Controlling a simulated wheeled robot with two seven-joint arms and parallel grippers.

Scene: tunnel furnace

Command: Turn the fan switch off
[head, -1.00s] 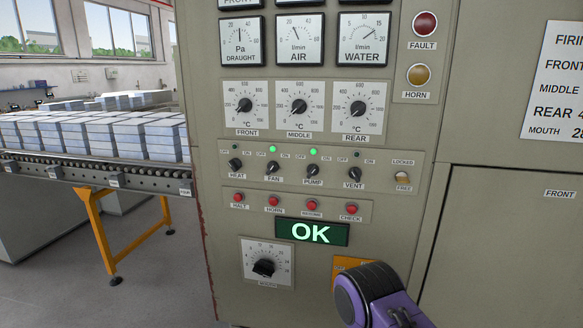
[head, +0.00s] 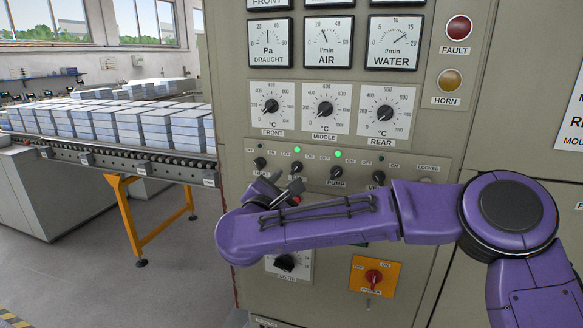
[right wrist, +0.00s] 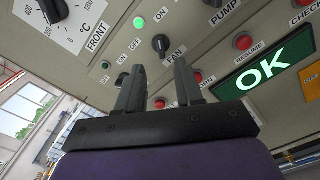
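The fan switch (head: 296,167) is a small black rotary knob on the grey panel, with a lit green lamp (head: 297,152) above it. In the right wrist view the fan switch (right wrist: 160,43) stands just beyond the fingertips, above its FAN label. My right gripper (head: 287,187) is in front of the panel just below the fan switch. In the right wrist view its two fingers (right wrist: 158,75) are apart with nothing between them. The knob's exact pointing is hard to tell. My left gripper is not in view.
The heat (head: 260,163) and pump (head: 337,171) knobs flank the fan switch; the pump lamp (head: 338,155) is green. Red buttons sit below, partly behind my right arm. An orange plate with a red switch (head: 374,277) is lower right. A roller conveyor (head: 110,156) stands left.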

